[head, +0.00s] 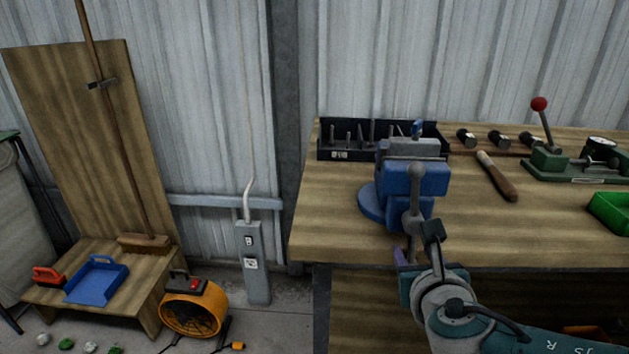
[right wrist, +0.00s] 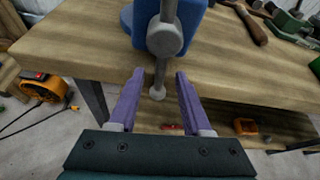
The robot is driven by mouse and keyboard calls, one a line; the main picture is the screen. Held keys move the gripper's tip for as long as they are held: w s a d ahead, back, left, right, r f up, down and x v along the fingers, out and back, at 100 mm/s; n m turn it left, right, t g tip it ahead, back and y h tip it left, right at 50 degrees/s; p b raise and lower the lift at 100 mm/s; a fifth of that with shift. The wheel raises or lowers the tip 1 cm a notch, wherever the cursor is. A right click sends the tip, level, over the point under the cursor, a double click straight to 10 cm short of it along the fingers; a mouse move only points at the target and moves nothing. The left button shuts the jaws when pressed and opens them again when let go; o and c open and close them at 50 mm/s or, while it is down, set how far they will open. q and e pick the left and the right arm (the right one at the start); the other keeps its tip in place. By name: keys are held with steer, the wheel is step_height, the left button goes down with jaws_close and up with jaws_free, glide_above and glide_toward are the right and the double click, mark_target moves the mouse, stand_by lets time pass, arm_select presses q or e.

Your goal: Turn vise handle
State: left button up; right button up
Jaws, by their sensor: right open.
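A blue vise (head: 428,178) stands on the wooden workbench (head: 330,215) near its front edge. Its grey handle (head: 413,222) hangs down at the front from a round screw head. In the right wrist view the handle (right wrist: 160,75) runs nearly upright through the screw head (right wrist: 164,40) and ends in a ball. My right gripper (head: 402,257) is below and in front of the vise. In the right wrist view its purple fingers (right wrist: 155,75) are open, with the handle's lower end between or just beyond their tips; I cannot tell the depth. My left gripper is not in view.
Behind the vise is a black tool tray (head: 340,153). To the right are a wooden-handled file (head: 497,176), a green press with a red knob (head: 546,160) and a green bin (head: 610,212). An orange fan (head: 192,308) stands on the floor at left.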

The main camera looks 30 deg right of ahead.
steer(key=p+v, duration=0.3)
steer(key=v, duration=0.6)
steer(key=shift+s+a+r, duration=0.2)
steer(key=shift+s, duration=0.1)
steer(key=s+a+r+m+g+y+p, duration=0.3)
steer(key=s+a+r+m+g+y, duration=0.25)
steer(key=m, duration=0.85)
steer(key=s+a+r+m+g+y+p, duration=0.25)
steer(key=s+a+r+m, duration=0.4)
steer(key=m, duration=0.85)
steer(key=w+p+v, duration=0.2)
steer(key=p+v, duration=1)
steer(key=w+r+p+v, duration=0.1)
steer(key=w+p+v, duration=0.2)
steer(key=p+v, duration=1)
steer(key=w+d+r+p+v, duration=0.1)
steer(key=w+p+v, duration=0.2)
steer(key=p+v, duration=0.9)
steer(key=shift+r+p, duration=0.35)
steer(key=shift+p, duration=0.2)
